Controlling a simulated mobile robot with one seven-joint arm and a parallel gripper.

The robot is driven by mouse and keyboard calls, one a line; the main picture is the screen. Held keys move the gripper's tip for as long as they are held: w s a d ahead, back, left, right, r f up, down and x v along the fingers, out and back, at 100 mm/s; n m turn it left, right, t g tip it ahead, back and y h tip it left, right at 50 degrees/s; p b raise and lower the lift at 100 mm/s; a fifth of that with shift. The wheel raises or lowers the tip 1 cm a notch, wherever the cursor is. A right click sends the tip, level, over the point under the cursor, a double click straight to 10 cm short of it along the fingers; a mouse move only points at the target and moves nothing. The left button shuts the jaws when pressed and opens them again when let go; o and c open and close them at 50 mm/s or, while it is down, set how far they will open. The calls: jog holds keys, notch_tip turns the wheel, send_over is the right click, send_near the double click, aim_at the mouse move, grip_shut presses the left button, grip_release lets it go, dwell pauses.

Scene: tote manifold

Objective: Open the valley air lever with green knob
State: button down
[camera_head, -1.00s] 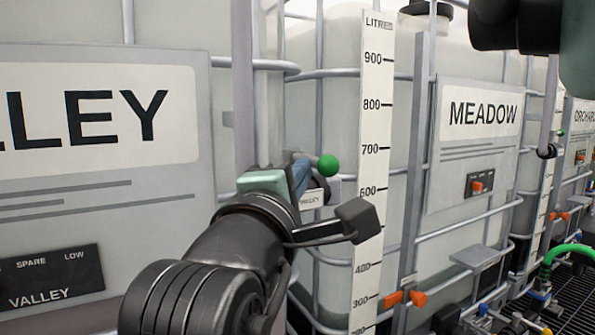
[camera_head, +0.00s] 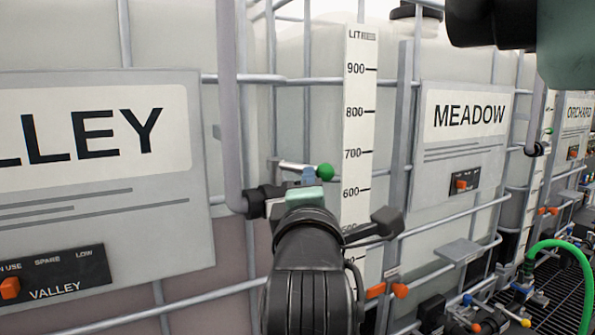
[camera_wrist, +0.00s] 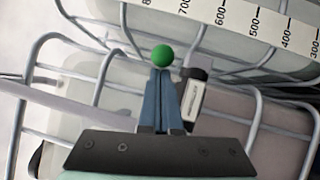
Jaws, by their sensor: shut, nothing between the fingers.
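The green knob (camera_head: 324,170) sits at the right end of a short silver lever (camera_head: 296,166), which lies roughly level in the head view. A dark fitting (camera_head: 262,201) at the foot of a grey pipe is just below and left. My gripper (camera_head: 308,176) is just below the lever, left of the knob, its fingers partly hidden by my wrist. In the wrist view my gripper's blue fingers (camera_wrist: 162,72) are shut together and empty. The green knob (camera_wrist: 163,57) shows right at their tips; I cannot tell whether they touch. The lever rod is not clear there.
The VALLEY sign (camera_head: 95,130) is on the left tote cage. The white litre scale (camera_head: 357,150) stands close behind the knob. Cage bars (camera_head: 290,79) and the grey pipe (camera_head: 229,100) surround the lever. The MEADOW tote (camera_head: 465,115) is to the right; a green hose (camera_head: 560,245) is lower right.

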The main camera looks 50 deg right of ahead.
aim_at(325, 179)
jog(key=d+n+t+y, duration=0.1)
jog(key=d+t+y+p, duration=0.1)
jog(key=d, duration=0.1)
jog(key=shift+d+n, duration=0.1)
jog(key=shift+n, duration=0.3)
jog(key=shift+w+d+f+b, duration=0.1)
jog(key=shift+w+d+b, duration=0.15)
jog(key=shift+d, duration=0.4)
jog(key=shift+w+d+r+b, duration=0.15)
jog(key=shift+d+b, duration=0.15)
jog(key=shift+d, duration=0.35)
jog(key=shift+w+d+f+b, duration=0.2)
jog(key=shift+d+b, duration=0.1)
jog(key=shift+d, duration=0.35)
jog(key=shift+b+x, duration=0.6)
jog(key=shift+x, duration=0.5)
jog(key=shift+s+r, duration=0.1)
jog(key=shift+r, duration=0.35)
jog(key=shift+f, duration=0.1)
